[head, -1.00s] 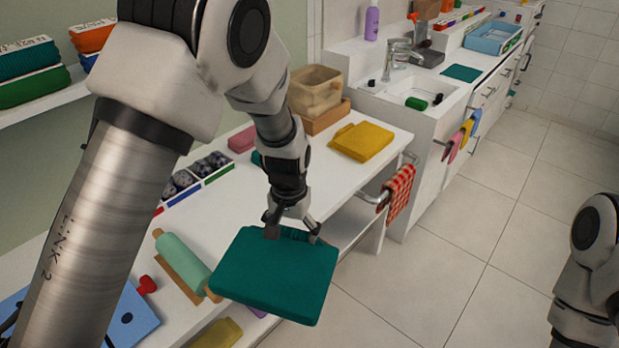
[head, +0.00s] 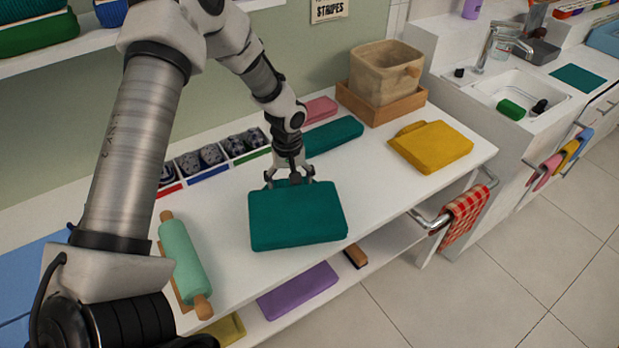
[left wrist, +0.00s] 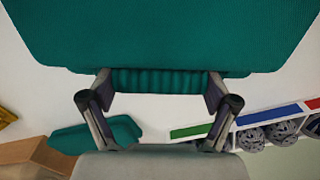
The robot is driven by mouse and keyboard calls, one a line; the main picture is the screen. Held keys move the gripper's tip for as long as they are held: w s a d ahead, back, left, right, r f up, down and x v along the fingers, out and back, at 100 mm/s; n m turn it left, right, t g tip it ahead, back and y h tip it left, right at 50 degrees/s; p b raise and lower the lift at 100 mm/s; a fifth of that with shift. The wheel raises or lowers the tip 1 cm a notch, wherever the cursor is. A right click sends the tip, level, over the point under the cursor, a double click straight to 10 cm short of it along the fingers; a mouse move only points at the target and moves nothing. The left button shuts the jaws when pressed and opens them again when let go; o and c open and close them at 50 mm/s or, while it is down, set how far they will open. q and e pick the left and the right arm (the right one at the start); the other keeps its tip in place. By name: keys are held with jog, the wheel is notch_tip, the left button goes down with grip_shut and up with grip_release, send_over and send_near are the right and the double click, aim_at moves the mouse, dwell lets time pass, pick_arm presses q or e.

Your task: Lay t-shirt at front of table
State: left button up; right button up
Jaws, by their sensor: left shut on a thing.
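The teal folded t-shirt (head: 298,218) is in my left gripper (head: 289,184), which is shut on its back edge. It lies level over the front part of the white table (head: 222,275), to the right of the rolling pin. I cannot tell whether its underside touches the table. In the left wrist view, the two fingers (left wrist: 160,84) are on either side of the ribbed edge of the t-shirt (left wrist: 160,30). My right gripper is out of view.
A mint rolling pin (head: 183,255) lies on the left. Another teal folded cloth (head: 333,136), a sock box (head: 228,149) and a basket (head: 385,72) stand behind. A yellow folded cloth (head: 431,146) lies right. A towel rail (head: 432,218) sticks out at the table's right end.

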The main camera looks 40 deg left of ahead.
pick_arm(q)
jog(key=w, duration=0.7)
jog(key=shift+d+f+p, duration=0.1)
jog(key=shift+f+p, duration=0.1)
jog(key=shift+p, duration=0.1)
jog(key=shift+w+f, duration=0.2)
jog(key=shift+w, duration=0.05)
notch_tip(320, 180, down, 3)
jog(key=shift+r+p, duration=0.15)
jog(key=shift+p, duration=0.4)
jog(key=shift+w+f, duration=0.1)
jog(key=shift+f, duration=0.2)
jog(key=shift+f, duration=0.1)
jog(key=o, duration=1)
